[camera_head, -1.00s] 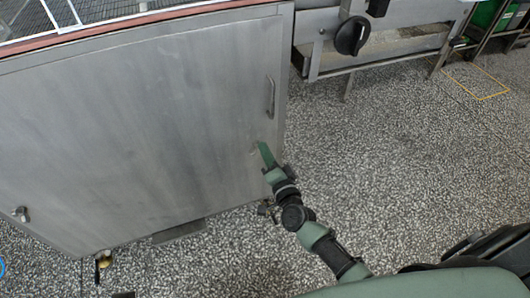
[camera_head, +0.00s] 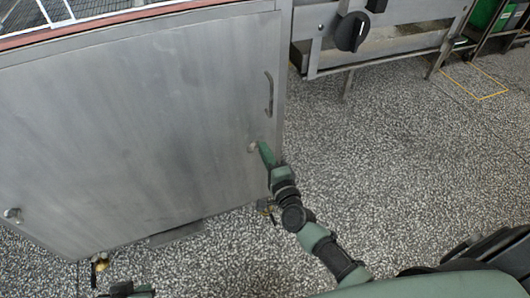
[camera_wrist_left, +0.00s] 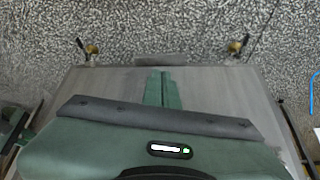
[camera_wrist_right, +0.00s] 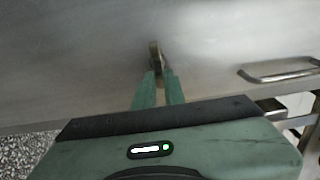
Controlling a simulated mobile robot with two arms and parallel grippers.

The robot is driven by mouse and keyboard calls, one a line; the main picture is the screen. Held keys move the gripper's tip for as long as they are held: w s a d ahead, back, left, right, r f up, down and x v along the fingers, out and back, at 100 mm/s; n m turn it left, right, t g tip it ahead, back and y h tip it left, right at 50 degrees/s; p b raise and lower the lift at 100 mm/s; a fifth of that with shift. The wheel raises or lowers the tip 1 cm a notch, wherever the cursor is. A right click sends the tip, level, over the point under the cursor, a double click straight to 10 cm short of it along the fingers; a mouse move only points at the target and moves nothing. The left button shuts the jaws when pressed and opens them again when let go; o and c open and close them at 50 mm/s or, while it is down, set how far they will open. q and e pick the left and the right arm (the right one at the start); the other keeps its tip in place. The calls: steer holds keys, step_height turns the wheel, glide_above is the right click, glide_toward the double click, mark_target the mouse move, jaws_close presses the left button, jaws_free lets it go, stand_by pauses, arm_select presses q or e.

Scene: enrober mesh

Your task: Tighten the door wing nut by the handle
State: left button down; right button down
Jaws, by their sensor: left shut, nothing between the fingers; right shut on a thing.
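The door wing nut by the handle (camera_head: 252,148) is a small pale metal piece on the grey steel door, below the bar handle (camera_head: 269,94). My right gripper (camera_head: 261,146) is at it, and in the right wrist view its green fingers (camera_wrist_right: 159,72) are shut on the wing nut (camera_wrist_right: 155,52). The fingers partly hide the nut. My left gripper (camera_wrist_left: 162,73) is shut and empty in the left wrist view. Only a dark and green part of my left arm shows at the bottom edge of the head view.
Another wing nut (camera_head: 14,214) is at the door's lower left. A brass-coloured fitting (camera_head: 101,265) is under the machine. A steel frame with a black knob (camera_head: 352,32) stands at the upper right. The speckled floor (camera_head: 400,150) to the right is clear.

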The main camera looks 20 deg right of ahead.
steer(key=c, duration=1.5)
jaws_free()
